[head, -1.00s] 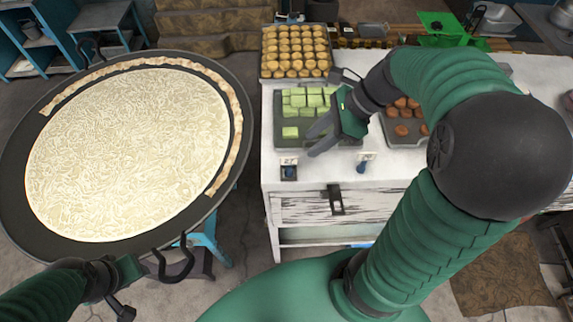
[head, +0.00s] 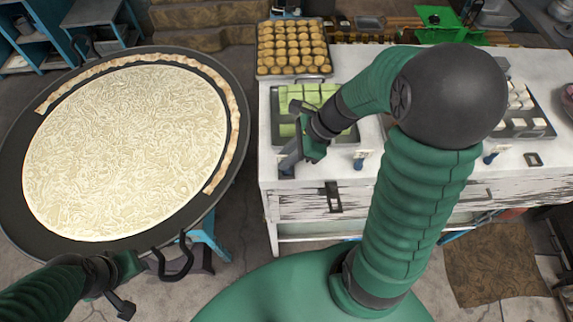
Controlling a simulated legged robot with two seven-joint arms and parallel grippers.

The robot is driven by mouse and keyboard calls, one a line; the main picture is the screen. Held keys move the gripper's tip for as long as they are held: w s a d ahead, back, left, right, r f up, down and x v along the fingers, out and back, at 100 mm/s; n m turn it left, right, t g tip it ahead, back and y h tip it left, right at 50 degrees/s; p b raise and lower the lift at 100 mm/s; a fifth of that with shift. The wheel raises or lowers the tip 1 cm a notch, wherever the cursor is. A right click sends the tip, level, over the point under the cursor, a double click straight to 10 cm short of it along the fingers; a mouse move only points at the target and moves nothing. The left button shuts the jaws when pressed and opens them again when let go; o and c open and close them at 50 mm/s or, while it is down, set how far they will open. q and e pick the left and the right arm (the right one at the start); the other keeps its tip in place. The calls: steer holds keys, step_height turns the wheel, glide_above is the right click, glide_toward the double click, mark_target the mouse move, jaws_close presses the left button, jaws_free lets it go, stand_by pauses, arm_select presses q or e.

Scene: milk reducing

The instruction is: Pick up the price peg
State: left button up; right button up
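My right gripper (head: 290,162) is at the front left edge of the white counter, pointing down and left. Its fingers overlap the spot of the left price peg, which is mostly hidden behind them. From this angle I cannot tell how far the fingers are open or whether they touch the peg. A further peg (head: 491,157) stands beyond my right arm. My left gripper (head: 128,285) is low at the left, near the pan's handle; its finger opening is unclear.
The white counter (head: 273,192) holds a tray of green blocks (head: 320,94), a tray of round brown sweets (head: 292,45) and a tray of white cubes (head: 522,123). A large round pan (head: 240,160) of milk fills the left side.

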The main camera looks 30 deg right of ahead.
steer(key=shift+d, duration=0.15)
jaws_close()
steer(key=shift+a+r, duration=0.1)
steer(key=shift+a, duration=0.25)
steer(key=shift+w+d+r, duration=0.1)
steer(key=shift+r, duration=0.55)
step_height(320, 180, up, 2)
steer(key=shift+d+r, duration=0.1)
steer(key=shift+d, duration=0.05)
steer(key=s+d+r+b, duration=0.1)
steer(key=s+d+b, duration=0.2)
steer(key=s, duration=1.2)
steer(key=d, duration=0.2)
steer(key=shift+d+r+b, duration=0.15)
steer(key=shift+d+b, duration=0.2)
